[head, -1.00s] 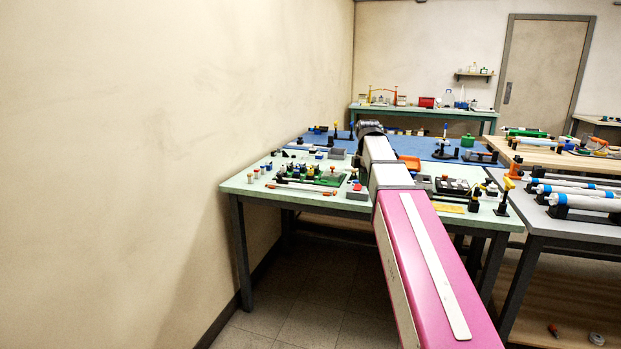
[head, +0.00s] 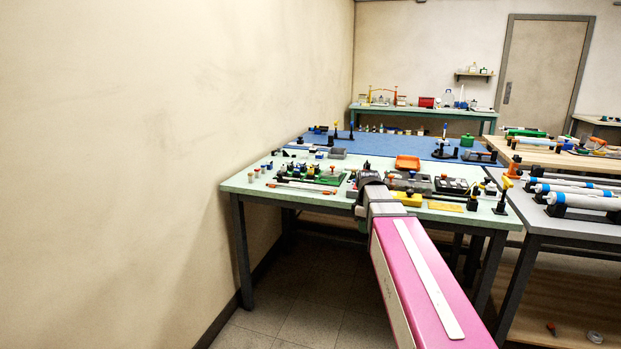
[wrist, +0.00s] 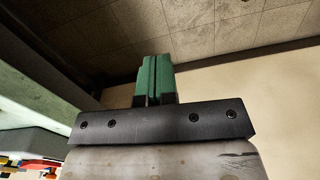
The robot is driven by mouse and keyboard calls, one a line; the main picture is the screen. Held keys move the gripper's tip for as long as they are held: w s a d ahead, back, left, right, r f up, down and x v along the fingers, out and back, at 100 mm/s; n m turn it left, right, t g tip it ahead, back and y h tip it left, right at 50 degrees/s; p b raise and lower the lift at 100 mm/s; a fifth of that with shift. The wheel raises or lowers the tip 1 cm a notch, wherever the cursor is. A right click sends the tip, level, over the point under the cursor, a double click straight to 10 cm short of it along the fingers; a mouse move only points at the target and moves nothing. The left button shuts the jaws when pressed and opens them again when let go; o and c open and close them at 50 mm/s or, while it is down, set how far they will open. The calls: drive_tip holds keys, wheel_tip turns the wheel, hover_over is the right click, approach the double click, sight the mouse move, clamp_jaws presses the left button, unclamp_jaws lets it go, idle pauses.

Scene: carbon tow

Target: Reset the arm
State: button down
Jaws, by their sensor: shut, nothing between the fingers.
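My gripper (wrist: 153,80) shows in the wrist view with its two green fingers pressed together and nothing between them. The floor tiles and the beige wall lie beyond the fingertips. In the head view my pink and white arm reaches forward to the front edge of the pale green table (head: 240,183). The wrist end is bent down by that edge, and the fingers cannot be made out there.
Small bottles, a green rack (head: 325,175) and an orange tray (head: 407,162) stand on the table. A blue mat (head: 385,143) lies behind. White rollers (head: 580,201) lie on the right bench. The wall (head: 130,150) fills the left; open floor lies before the table.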

drive_tip(key=s+f+m, duration=1.3)
drive_tip(key=s+f, duration=0.3)
drive_tip(key=f, duration=0.4)
drive_tip(key=shift+f, duration=0.3)
